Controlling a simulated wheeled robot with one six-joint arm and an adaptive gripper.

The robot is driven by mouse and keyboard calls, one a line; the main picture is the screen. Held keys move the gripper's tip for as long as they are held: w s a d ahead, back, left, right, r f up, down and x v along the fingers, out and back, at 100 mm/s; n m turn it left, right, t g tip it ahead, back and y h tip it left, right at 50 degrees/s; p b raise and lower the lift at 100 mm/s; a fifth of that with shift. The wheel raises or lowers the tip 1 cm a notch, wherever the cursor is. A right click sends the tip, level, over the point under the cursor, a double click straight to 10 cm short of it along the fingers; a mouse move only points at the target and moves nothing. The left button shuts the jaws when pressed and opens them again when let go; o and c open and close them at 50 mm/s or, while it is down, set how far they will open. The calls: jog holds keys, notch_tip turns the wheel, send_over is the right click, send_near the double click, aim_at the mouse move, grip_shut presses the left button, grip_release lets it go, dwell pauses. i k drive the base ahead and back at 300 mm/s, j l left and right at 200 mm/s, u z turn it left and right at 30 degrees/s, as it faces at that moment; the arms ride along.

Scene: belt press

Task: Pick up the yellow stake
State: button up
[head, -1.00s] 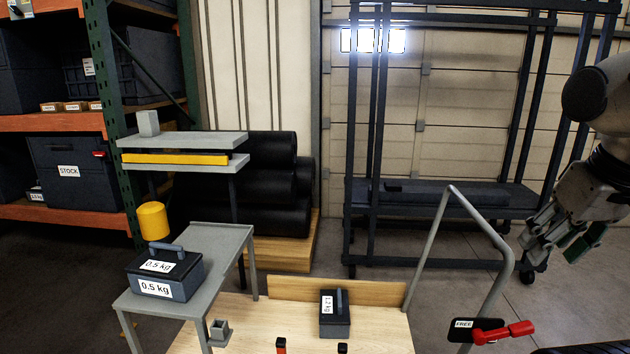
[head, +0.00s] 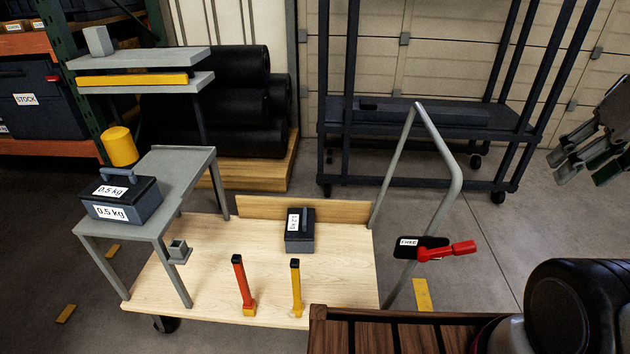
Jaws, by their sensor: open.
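The yellow stake (head: 296,288) stands upright at the front edge of the light wooden deck (head: 210,287), with a black cap on top. A similar orange-red stake (head: 241,284) with a black cap and a yellow foot stands to its left. My gripper (head: 590,165) is at the right edge of the head view, open and empty, well above the floor and far to the right of both stakes. Part of it is cut off by the picture's edge.
A grey table with a 0.5 kg box (head: 121,200) stands left. A dark labelled box (head: 300,230) sits on the deck. A grey bent rail (head: 450,200) with a red-handled clamp (head: 447,250) rises at the deck's right. A dark slatted wooden surface (head: 400,335) is in front.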

aim_at(298, 307)
jog(key=i+l+u, duration=0.1)
jog(key=u, duration=0.3)
jog(key=i+l+u, duration=0.15)
jog(key=u, duration=0.25)
jog(key=i+l+u, duration=0.1)
jog(key=u, duration=0.3)
jog(key=k+l, duration=0.05)
jog(key=l, duration=0.05)
